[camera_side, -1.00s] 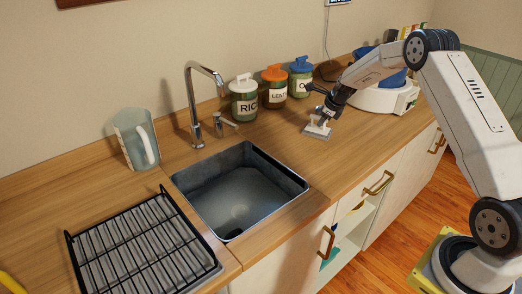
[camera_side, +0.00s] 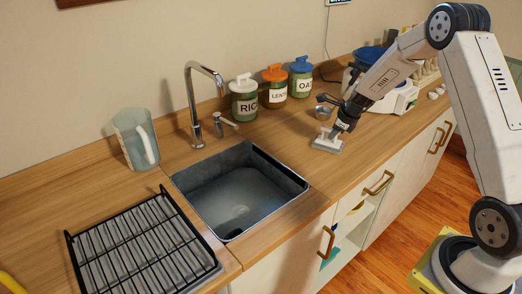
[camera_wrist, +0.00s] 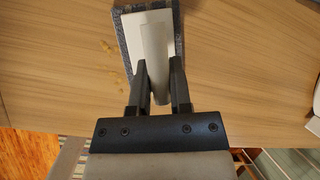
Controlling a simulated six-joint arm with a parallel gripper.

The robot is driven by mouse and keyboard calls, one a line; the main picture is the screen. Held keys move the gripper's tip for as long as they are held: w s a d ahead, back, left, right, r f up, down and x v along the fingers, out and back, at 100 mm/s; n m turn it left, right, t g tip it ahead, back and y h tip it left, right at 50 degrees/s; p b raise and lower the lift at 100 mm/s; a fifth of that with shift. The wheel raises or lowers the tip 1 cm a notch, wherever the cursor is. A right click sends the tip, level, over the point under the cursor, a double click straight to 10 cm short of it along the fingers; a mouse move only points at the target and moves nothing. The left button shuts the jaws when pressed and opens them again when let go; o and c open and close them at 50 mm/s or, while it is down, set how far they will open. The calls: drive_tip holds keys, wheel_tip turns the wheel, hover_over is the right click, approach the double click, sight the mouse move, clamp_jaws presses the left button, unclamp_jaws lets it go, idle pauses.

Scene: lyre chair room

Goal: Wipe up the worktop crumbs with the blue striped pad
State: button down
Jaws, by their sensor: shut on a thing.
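The pad (camera_side: 327,144) lies flat at the worktop, right of the sink, with a pale top and an upright grip. Tan crumbs (camera_wrist: 107,47) lie on the worktop just left of the pad in the wrist view. I cannot make out crumbs in the side view. The pad's underside is hidden.
The sink (camera_side: 240,190) and tap (camera_side: 195,105) are left of the pad. A white appliance (camera_side: 392,97) stands behind my arm. The worktop's front edge (camera_side: 350,187) is close.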

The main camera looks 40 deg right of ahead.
drive_tip(key=s, duration=0.5)
drive_tip(key=shift+s, duration=0.4)
drive_tip(key=a, duration=0.3)
drive_tip(key=shift+w+a, duration=0.15)
drive_tip(key=shift+a, duration=0.25)
drive_tip(key=shift+w+a, duration=0.4)
drive_tip(key=shift+w, duration=0.45)
drive_tip(key=w, duration=1.1)
drive_tip(key=shift+w, duration=0.2)
wheel_tip(320, 180, up, 8)
drive_tip(key=shift+r, duration=0.1)
